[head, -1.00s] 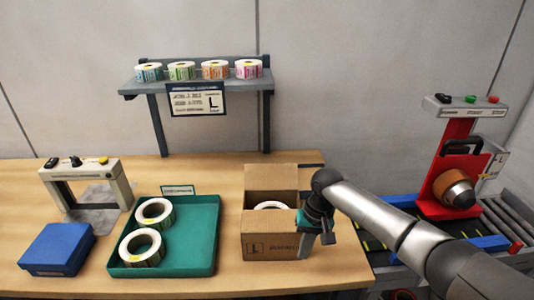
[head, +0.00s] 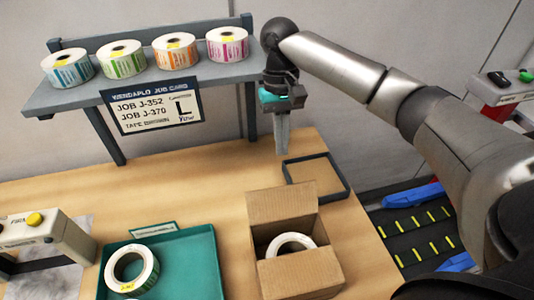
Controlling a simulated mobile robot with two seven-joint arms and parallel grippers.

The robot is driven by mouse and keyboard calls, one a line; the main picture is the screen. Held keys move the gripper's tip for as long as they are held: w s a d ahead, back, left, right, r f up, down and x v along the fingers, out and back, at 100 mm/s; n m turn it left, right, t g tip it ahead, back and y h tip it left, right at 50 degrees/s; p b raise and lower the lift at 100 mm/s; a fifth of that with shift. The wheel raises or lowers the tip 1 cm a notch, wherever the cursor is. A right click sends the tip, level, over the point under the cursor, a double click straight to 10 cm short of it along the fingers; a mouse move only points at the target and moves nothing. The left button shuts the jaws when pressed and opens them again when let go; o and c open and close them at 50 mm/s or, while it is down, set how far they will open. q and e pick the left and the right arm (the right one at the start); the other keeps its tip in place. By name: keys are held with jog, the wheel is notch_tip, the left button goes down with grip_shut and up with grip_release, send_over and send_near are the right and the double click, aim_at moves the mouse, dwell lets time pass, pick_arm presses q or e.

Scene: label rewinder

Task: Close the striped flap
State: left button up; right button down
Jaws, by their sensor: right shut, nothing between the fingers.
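No flap with clear stripes shows in the head view. A cardboard box (head: 302,278) stands open at the lower middle, with a plain brown back flap (head: 284,215) standing up. A white label roll (head: 291,245) lies inside it. My right gripper (head: 283,152) is shut and empty, fingers pointing down, in the air behind and above the box, near the right end of the shelf. It is apart from the box. My left gripper is not in view.
A grey shelf (head: 150,77) carries several label rolls, with a job card (head: 153,112) below. A dark rectangular frame (head: 347,182) lies behind the box. A green tray (head: 199,262) with a roll stands left. A conveyor (head: 414,232) with yellow marks lies right.

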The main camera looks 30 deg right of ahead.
send_near(283, 203)
notch_tip(283, 203, down, 6)
jog(key=w+d, duration=0.1)
jog(key=shift+w+d+r, duration=0.1)
jog(key=shift+w+r, duration=0.05)
jog(key=shift+r, duration=0.05)
jog(key=shift+w, duration=0.15)
dwell(0.3)
